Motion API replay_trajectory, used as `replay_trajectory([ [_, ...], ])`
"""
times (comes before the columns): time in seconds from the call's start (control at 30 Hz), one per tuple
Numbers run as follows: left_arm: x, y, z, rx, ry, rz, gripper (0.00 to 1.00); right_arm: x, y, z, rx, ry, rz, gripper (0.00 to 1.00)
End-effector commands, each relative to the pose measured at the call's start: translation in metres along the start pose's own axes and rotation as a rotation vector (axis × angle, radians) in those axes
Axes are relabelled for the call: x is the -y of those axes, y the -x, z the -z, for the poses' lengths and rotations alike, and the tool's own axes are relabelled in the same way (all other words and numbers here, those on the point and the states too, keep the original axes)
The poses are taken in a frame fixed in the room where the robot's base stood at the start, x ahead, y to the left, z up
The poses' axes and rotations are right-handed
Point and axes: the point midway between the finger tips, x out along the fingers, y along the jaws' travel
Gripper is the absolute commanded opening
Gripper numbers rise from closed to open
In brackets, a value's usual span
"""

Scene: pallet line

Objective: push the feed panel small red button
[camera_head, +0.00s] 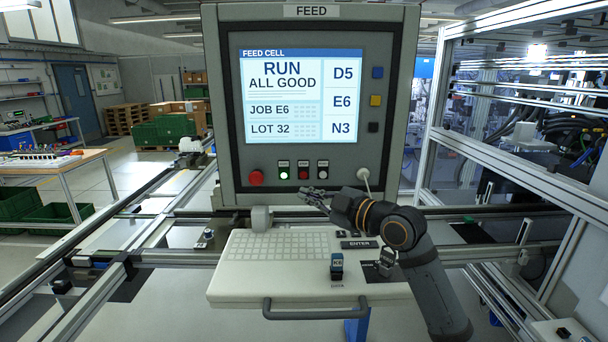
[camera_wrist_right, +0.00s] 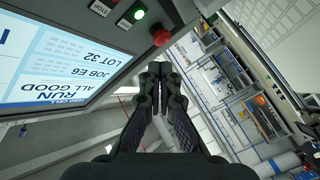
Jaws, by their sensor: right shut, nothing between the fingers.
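The feed panel (camera_head: 400,110) stands upright in the middle of the head view. Its small red button (camera_head: 303,175) is in the row below the screen, between a lit green button (camera_head: 284,175) and a white one (camera_head: 322,175). A larger red mushroom button (camera_head: 256,178) is at the left of that row. My right gripper (camera_head: 308,194) is shut and empty, just below the small red button; contact cannot be told. In the wrist view the shut fingertips (camera_wrist_right: 160,68) point toward the panel edge, below the mushroom button (camera_wrist_right: 160,37). The small red button is not clear there. My left gripper is out of view.
The screen (camera_head: 300,95) reads RUN, ALL GOOD. A white keyboard console (camera_head: 240,290) with a front handle and small blocks lies below the panel. A framed machine cell (camera_head: 530,130) stands at right.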

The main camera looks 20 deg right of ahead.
Motion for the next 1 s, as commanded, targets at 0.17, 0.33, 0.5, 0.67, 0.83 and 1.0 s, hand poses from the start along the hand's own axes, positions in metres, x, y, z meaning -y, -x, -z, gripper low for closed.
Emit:
replay_trajectory([
  [0.17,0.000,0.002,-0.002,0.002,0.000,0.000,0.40,-0.008,-0.010,-0.007,0.001,-0.004,-0.001,0.00],
  [0.33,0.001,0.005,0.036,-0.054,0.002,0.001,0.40,-0.021,-0.028,-0.020,0.000,-0.004,-0.001,0.00],
  [0.5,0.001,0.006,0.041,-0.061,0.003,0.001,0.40,-0.032,-0.044,-0.032,-0.001,-0.004,-0.001,0.00],
  [0.67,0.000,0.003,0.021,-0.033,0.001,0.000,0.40,-0.040,-0.056,-0.041,0.000,-0.001,-0.001,0.00],
  [0.83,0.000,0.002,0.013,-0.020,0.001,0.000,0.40,-0.044,-0.061,-0.044,0.000,-0.001,0.000,0.00],
  [1.0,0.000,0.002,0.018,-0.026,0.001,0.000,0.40,-0.044,-0.061,-0.044,-0.001,0.000,0.000,0.00],
])
